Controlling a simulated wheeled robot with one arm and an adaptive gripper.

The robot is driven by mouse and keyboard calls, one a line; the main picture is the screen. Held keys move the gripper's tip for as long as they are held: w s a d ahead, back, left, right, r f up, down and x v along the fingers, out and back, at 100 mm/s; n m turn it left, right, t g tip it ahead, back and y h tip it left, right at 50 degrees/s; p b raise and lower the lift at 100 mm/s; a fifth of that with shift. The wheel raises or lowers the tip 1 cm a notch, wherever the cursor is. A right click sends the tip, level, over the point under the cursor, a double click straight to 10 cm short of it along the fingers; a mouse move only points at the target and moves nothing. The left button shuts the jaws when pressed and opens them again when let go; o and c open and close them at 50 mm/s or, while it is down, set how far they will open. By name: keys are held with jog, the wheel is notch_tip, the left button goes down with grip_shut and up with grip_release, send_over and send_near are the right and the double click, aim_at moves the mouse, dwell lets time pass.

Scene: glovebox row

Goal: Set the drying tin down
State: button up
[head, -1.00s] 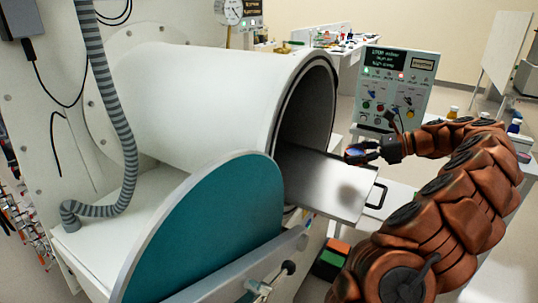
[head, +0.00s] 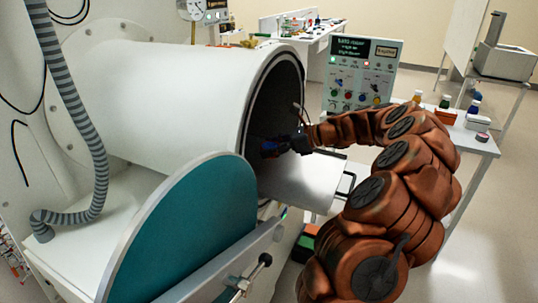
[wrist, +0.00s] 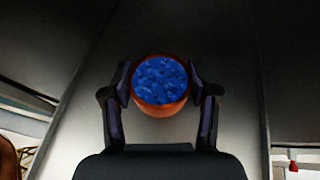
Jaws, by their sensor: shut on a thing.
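The drying tin (wrist: 160,82) is a small round orange-brown tin filled with blue beads. In the wrist view it sits between the two fingers of my gripper (wrist: 160,88), which is shut on its sides. In the head view my gripper (head: 285,146) reaches into the mouth of the white cylindrical chamber (head: 180,90). The tin is small and dark there. A grey metal tray (head: 310,184) sticks out of the chamber below my gripper. I cannot tell whether the tin touches the tray.
The round teal door (head: 195,230) stands open in front of the chamber. A control panel (head: 362,75) stands behind my arm. Several small bottles (head: 445,101) are on a white side table (head: 482,143) at right. The tray's outer end is bare, with a black handle (head: 346,184).

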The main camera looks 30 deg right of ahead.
aim_at(270, 164)
jog(key=shift+w+a+f, duration=0.15)
jog(key=shift+f, duration=0.05)
jog(key=shift+f+p, duration=0.45)
jog(key=shift+f, duration=1.15)
jog(key=shift+f, duration=0.15)
jog(key=o, duration=1.2)
jog(key=shift+r, duration=0.2)
jog(key=b+v, duration=0.2)
jog(key=v, duration=1)
jog(key=shift+f+b, duration=0.1)
jog(key=shift+b, duration=0.2)
